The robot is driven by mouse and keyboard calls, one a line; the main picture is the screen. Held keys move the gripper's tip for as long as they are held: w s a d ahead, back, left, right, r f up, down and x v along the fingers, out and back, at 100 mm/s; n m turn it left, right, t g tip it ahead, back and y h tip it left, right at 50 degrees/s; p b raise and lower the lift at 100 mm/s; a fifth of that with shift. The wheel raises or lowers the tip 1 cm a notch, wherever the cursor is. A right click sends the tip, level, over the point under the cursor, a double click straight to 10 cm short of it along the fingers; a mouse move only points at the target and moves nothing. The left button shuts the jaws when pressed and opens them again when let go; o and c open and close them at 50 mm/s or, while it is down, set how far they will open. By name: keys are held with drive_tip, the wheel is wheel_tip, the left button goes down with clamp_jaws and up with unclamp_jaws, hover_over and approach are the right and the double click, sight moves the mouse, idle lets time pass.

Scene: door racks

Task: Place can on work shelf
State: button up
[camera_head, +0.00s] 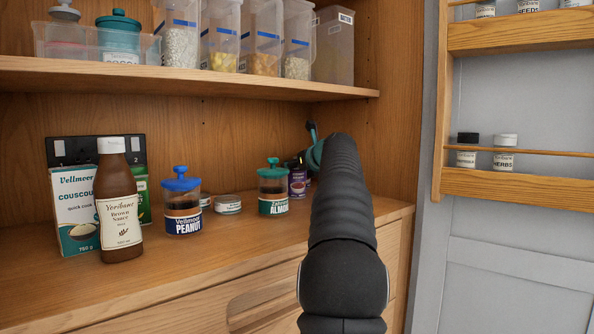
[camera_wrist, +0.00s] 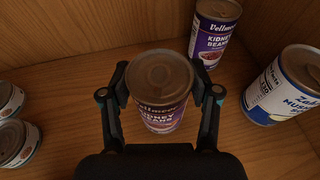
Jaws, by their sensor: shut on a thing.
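A purple-labelled kidney beans can (camera_wrist: 161,108) stands upright between the two fingers of my gripper (camera_wrist: 162,88) in the wrist view. My gripper is shut on its sides. In the head view a purple can (camera_head: 297,183) shows beside my arm, apparently the held one, with my gripper mostly hidden behind the arm. The can is at or just above the wooden work shelf (camera_head: 160,275); I cannot tell whether its base touches.
A second kidney beans can (camera_wrist: 216,30) and a blue-and-white can (camera_wrist: 287,86) stand to the right in the wrist view. Small tins (camera_wrist: 16,140) lie left. A peanut jar (camera_head: 183,215), an almond jar (camera_head: 273,190) and a sauce bottle (camera_head: 118,205) stand on the shelf. An upper shelf (camera_head: 200,82) hangs above.

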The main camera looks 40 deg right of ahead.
drive_tip(key=o, duration=1.4)
drive_tip(key=shift+r, duration=0.2)
drive_tip(key=b+v, duration=0.1)
drive_tip(key=v, duration=1.1)
